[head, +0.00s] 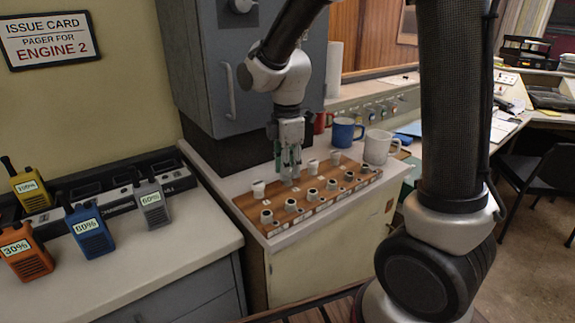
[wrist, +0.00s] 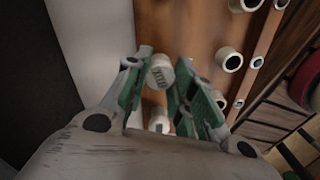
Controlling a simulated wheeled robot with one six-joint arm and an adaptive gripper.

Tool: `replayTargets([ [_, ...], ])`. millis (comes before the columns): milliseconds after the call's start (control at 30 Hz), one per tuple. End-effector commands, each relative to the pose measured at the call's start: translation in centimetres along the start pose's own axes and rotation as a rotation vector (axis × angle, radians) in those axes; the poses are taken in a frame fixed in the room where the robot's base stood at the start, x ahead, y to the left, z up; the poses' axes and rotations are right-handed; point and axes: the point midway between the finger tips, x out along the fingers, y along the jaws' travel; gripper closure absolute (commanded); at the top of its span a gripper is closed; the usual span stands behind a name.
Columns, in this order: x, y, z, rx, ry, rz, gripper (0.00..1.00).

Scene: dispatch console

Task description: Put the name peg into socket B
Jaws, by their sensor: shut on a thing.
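My gripper (head: 289,165) points down over the back part of the wooden peg board (head: 247,212). Its green-padded fingers (wrist: 166,88) are closed about a white, round-headed name peg (wrist: 160,72) with dark marks on its top. In the head view the fingers mostly hide this peg, and I cannot tell whether its foot touches the board. Several round, pale-rimmed sockets with dark centres, such as one at the front (head: 290,204), line the board's front. They also show right of the fingers in the wrist view (wrist: 228,60). Socket letters are too small to read, so I cannot tell which is B.
Other white pegs stand at the back of the board, one left (head: 258,188) and two right (head: 312,165). Blue (head: 345,132) and white (head: 378,147) mugs stand behind it. A grey cabinet (head: 225,70) rises behind. Radios (head: 90,230) stand on the left counter.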

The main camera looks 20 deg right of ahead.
Motion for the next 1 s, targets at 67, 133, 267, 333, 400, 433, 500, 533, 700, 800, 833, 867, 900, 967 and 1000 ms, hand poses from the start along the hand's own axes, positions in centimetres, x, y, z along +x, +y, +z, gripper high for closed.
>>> replayTargets([
  [67, 0.00, 0.00, 0.00, 0.000, 0.000, 0.000, 0.86],
  [133, 0.00, 0.01, 0.00, 0.000, 0.000, 0.000, 0.86],
  [267, -0.01, 0.03, -0.02, 0.000, 0.000, 0.000, 0.86],
  [333, -0.01, 0.03, -0.02, 0.000, 0.000, 0.000, 0.86],
  [400, 0.00, 0.03, -0.02, 0.000, 0.000, 0.000, 0.86],
  [433, 0.01, 0.03, -0.02, 0.000, 0.000, 0.000, 0.86],
  [500, 0.07, 0.03, -0.02, 0.000, 0.000, 0.000, 0.86],
  [533, 0.11, 0.03, -0.02, 0.000, 0.000, 0.000, 0.86],
  [700, 0.28, 0.04, -0.02, 0.000, 0.000, 0.001, 0.65],
  [800, 0.27, 0.04, -0.02, 0.000, 0.000, 0.001, 0.49],
  [833, 0.27, 0.04, -0.02, 0.000, 0.000, 0.001, 0.49],
  [867, 0.27, 0.04, -0.02, 0.000, 0.000, 0.001, 0.49],
  [900, 0.27, 0.04, -0.02, 0.000, 0.000, 0.000, 0.49],
  [967, 0.27, 0.03, -0.02, 0.000, 0.000, 0.000, 0.49],
  [1000, 0.27, 0.03, -0.02, 0.000, 0.000, 0.000, 0.49],
])
